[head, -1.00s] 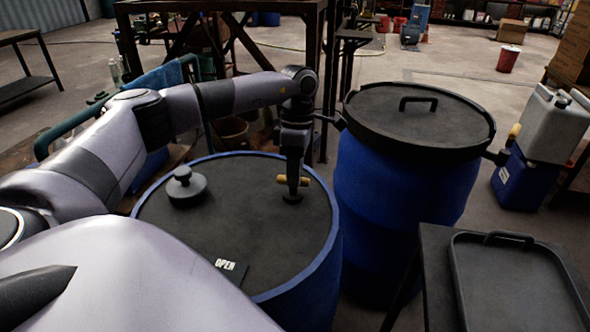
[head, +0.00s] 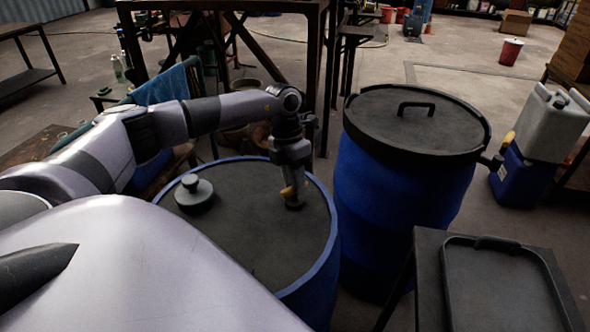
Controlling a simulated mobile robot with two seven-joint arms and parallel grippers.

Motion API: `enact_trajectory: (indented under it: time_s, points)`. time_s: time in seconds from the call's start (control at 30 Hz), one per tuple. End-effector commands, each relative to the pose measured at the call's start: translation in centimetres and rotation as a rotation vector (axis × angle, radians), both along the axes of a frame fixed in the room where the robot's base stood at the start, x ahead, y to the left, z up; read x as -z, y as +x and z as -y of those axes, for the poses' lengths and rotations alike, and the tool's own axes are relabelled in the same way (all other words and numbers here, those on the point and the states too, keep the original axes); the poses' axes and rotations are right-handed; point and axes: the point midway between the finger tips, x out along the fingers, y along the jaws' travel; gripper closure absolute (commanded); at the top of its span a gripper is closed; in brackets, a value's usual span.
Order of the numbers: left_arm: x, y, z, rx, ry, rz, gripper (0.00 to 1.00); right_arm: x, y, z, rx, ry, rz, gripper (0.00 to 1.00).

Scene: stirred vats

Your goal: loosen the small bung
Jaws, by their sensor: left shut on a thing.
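The small bung (head: 293,206) sits in the dark top of the near blue drum (head: 320,262), toward its right side. Only its low base and part of a tan crosspiece (head: 287,191) show; the fingers hide the rest. My left gripper (head: 292,196) points straight down and is shut on the small bung. I cannot tell whether the bung has risen from the drum top. A larger grey plug with a round knob (head: 194,193) sits on the left of the same drum top. My right gripper is not in view.
A second blue drum (head: 400,200) with a black handled lid (head: 420,120) stands close on the right. A dark tray (head: 500,290) lies on a stand at the lower right. A grey jerrycan (head: 550,120) stands farther right. A dark metal frame (head: 230,8) rises behind the arm.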

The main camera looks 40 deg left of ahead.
Motion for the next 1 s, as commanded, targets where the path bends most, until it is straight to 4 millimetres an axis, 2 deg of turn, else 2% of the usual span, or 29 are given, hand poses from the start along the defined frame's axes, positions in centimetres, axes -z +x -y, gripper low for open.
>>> enact_trajectory:
  time_s: [0.1, 0.5, 0.73, 1.0]
  points:
    - [-0.4, 0.0, 0.0, -0.110, 0.000, 0.004, 1.00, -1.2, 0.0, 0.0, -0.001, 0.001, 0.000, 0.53]
    - [-0.4, -0.1, -0.2, -0.449, -0.001, 0.005, 1.00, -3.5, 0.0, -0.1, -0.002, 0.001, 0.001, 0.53]
    - [-0.3, -0.2, -0.2, -0.574, -0.001, 0.005, 1.00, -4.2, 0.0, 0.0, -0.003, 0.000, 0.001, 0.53]
    - [-0.3, -0.1, -0.2, -0.641, -0.001, 0.007, 1.00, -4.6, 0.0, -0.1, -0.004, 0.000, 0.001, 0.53]
